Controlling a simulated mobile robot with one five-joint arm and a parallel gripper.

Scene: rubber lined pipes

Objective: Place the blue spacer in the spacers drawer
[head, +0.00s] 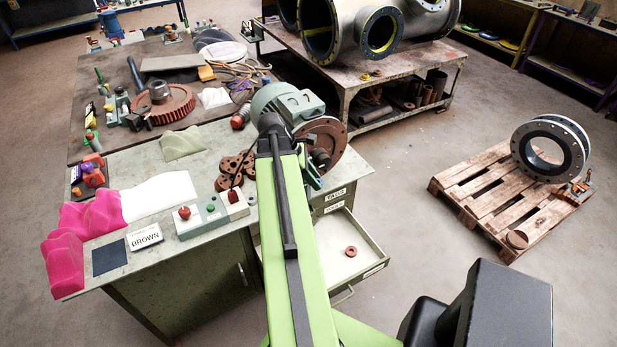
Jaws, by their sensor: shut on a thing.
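My green arm (290,230) reaches forward over the right end of the green bench (190,250). I cannot make out the blue spacer. A small green and bluish part (313,179) shows just right of the arm, too small to identify. An open drawer (372,262) sticks out from the bench's right side, with a reddish-brown ring (350,251) lying in it. The label on its front is too small to read. A closed drawer above it bears a label that reads TAGS (335,195).
A motor (287,103) and a rusty flange (322,139) stand beside the arm. A control box (212,213), a BROWN sign (144,237) and pink forms (88,222) occupy the bench. A pallet (480,192) stands at right. The floor between drawer and pallet is clear.

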